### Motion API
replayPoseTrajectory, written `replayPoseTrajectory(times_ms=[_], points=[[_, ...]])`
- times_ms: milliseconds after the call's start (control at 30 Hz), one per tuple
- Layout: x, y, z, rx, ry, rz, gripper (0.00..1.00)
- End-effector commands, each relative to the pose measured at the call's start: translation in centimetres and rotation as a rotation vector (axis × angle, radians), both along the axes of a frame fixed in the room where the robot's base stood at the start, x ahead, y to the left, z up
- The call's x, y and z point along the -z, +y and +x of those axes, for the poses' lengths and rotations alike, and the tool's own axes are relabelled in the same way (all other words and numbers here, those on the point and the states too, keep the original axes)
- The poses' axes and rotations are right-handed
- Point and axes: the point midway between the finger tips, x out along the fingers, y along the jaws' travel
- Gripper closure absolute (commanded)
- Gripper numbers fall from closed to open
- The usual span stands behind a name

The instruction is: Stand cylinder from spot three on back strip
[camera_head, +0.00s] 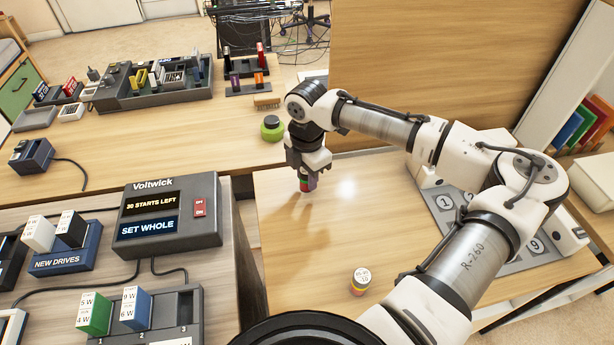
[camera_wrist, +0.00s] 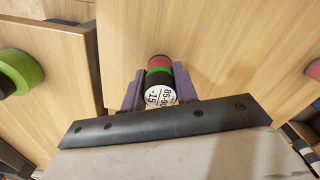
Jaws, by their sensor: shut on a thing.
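My gripper (camera_head: 308,172) points down over the far left part of the near wooden table (camera_head: 320,235). Its purple fingers (camera_wrist: 159,82) are shut on a cylinder with red, green and black bands. The cylinder (camera_head: 307,184) looks upright, and its white printed end faces the wrist camera (camera_wrist: 160,95). I cannot tell whether its base touches the table. The grey board with numbered spots (camera_head: 507,266) lies at the right, partly hidden by my arm; 1, 2 and 9 show. Spot three is not readable, and I cannot make out the back strip.
A second banded cylinder (camera_head: 360,280) stands at the table's front. A green round item (camera_head: 272,128) sits on the neighbouring table, past a gap. A Voltwick box (camera_head: 170,215) and drive racks are at left. A tall wooden panel (camera_head: 450,75) rises behind. Mid-table is clear.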

Motion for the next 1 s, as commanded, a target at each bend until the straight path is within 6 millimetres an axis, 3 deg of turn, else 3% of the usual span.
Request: replayPoseTrajectory(times_ms=[133,467,500,667,1000], points=[[1.20,-0.01,0.00,0.000,-0.001,-0.001,0.93],[1.49,0.00,0.00,0.000,-0.001,0.001,0.93],[1.54,-0.01,0.01,0.000,-0.001,0.001,0.69],[1.49,-0.02,0.02,0.000,-0.001,-0.001,0.49],[1.21,-0.04,0.03,0.000,-0.002,-0.001,0.49]])
